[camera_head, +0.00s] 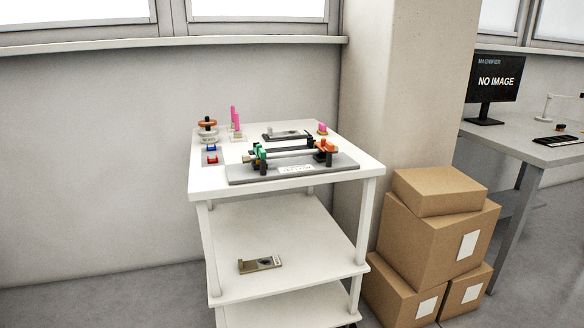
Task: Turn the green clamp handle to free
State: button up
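The green clamp handle (260,153) is at the left end of a dark clamp fixture on the white cart's top shelf. It is small here, and I cannot tell its turn position. The fixture stands on a grey base plate (240,175) with a white label (296,169) at its front. An orange clamp part (325,145) is at the fixture's right end. A dark bar (290,150) spans between the two ends. My gripper is not in view.
Another bracket (261,265) lies on the middle shelf. Cardboard boxes (432,235) stand right. Floor at left is clear.

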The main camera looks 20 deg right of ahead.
aim_at(262, 155)
jog(key=i+j, duration=0.15)
jog(key=i, duration=0.4)
jog(key=i+j, duration=0.1)
jog(key=i, duration=0.5)
jog(key=l+z, duration=0.05)
